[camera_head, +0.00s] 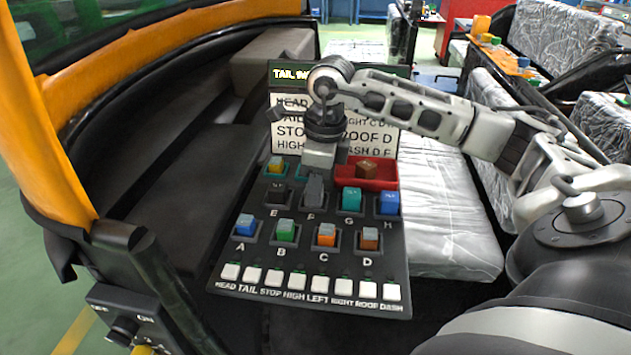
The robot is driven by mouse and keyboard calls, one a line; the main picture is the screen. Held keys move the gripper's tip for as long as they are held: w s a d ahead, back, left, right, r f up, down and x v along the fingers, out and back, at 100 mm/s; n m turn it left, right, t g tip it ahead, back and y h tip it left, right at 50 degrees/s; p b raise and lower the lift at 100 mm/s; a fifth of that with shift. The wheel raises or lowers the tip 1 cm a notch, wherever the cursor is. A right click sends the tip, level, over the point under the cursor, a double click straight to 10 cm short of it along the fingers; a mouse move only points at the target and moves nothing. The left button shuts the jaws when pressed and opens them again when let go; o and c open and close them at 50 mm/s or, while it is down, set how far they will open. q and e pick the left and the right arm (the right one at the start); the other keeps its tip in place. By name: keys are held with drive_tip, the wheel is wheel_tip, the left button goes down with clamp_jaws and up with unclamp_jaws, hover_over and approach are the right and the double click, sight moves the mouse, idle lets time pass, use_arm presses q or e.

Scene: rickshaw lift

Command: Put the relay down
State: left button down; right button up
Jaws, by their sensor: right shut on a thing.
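My right gripper (316,175) points down over the relay panel (262,262), around the socket marked F. It is shut on a dark grey relay (314,190), which shows just below the fingers. I cannot tell whether this relay is seated in the socket or still above it. A brown relay (367,168) lies in the red tray (384,180) just right of the gripper. My left gripper is not in view.
The panel holds a teal relay (351,199) at G, a blue relay (389,202) at H and blue, green, orange and brown relays at A to D. A yellow relay (275,165) stands behind E. White switches (297,282) line the front. A lettered board (372,141) stands behind.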

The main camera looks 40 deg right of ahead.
sight(323, 205)
drive_tip(key=shift+f, duration=0.15)
drive_tip(key=o, duration=1)
drive_tip(key=shift+c, duration=0.2)
drive_tip(key=shift+r, duration=0.75)
wheel_tip(323, 205, up, 11)
drive_tip(key=s, duration=0.1)
drive_tip(key=shift+d, duration=0.4)
drive_tip(key=shift+s+f, duration=0.1)
drive_tip(key=shift+p, duration=0.3)
